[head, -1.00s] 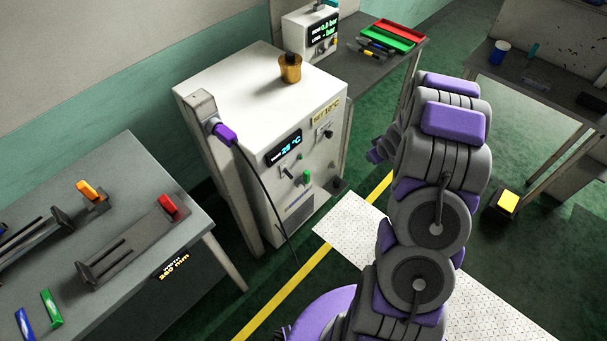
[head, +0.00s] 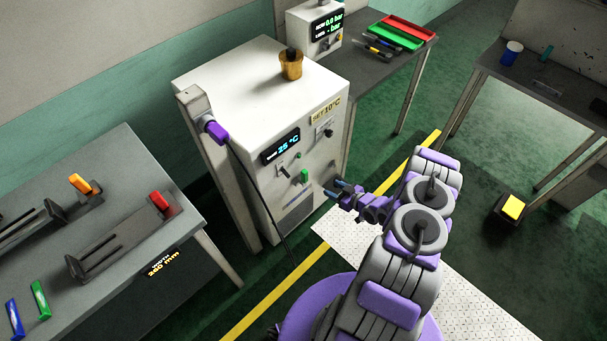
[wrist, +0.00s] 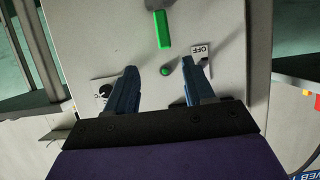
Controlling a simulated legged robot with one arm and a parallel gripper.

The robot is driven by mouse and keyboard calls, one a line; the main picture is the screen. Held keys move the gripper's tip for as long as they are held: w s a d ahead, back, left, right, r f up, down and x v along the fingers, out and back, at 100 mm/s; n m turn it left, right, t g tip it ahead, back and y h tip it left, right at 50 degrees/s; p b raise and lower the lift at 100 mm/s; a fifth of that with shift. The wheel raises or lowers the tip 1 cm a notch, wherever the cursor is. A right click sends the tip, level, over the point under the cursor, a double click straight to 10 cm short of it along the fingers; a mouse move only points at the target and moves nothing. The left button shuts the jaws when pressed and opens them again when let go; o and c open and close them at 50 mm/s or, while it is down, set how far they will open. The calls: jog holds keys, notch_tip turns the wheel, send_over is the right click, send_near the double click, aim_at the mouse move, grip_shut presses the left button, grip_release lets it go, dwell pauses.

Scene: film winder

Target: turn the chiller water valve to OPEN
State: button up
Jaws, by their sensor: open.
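The chiller is a white cabinet (head: 240,85) with a display reading 25 °C. A green handle (head: 304,176), apparently the water valve, sits low on its front panel. The green handle shows in the wrist view (wrist: 163,30) at the top, roughly upright in that picture, beyond the fingertips. No OPEN mark is readable. My gripper (head: 337,189) is in front of the panel, to the right of the handle in the head view. In the wrist view my gripper (wrist: 160,75) is open and empty, its two blue fingers apart, with the handle not between them.
A small green button (wrist: 165,70), a switch by an OFF label (wrist: 199,50) and a black knob (wrist: 105,90) lie close to the fingers. A cable (head: 262,190) hangs beside the chiller's left front. A table (head: 130,160) stands left. Floor in front is clear.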

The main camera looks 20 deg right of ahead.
jog(key=a, duration=0.3)
jog(key=b, duration=0.1)
send_near(305, 178)
jog(key=w+d+f, duration=0.1)
jog(key=w+f, duration=0.1)
jog(key=w, duration=0.1)
jog(key=w+a, duration=0.1)
jog(key=w, duration=0.1)
jog(key=w+a+f+b, duration=0.1)
jog(key=w, duration=0.1)
jog(key=w+a, duration=0.2)
jog(key=shift+a+f, duration=0.1)
jog(key=shift+f, duration=0.3)
jog(key=shift+w+f, duration=0.2)
jog(key=shift+w, duration=0.05)
jog(key=shift+w+d+f, duration=0.1)
jog(key=shift+w+d, duration=0.1)
jog(key=shift+w+d+f, duration=0.15)
jog(key=shift+w+d, duration=0.05)
jog(key=shift+d, duration=0.3)
jog(key=shift+a, duration=0.45)
jog(key=shift+c, duration=0.4)
jog(key=shift+a, duration=0.3)
jog(key=c, duration=0.3)
jog(key=shift+d, duration=0.5)
jog(key=c, duration=0.6)
jog(key=shift+s+a, duration=0.1)
jog(key=shift+a, duration=0.05)
grip_shut()
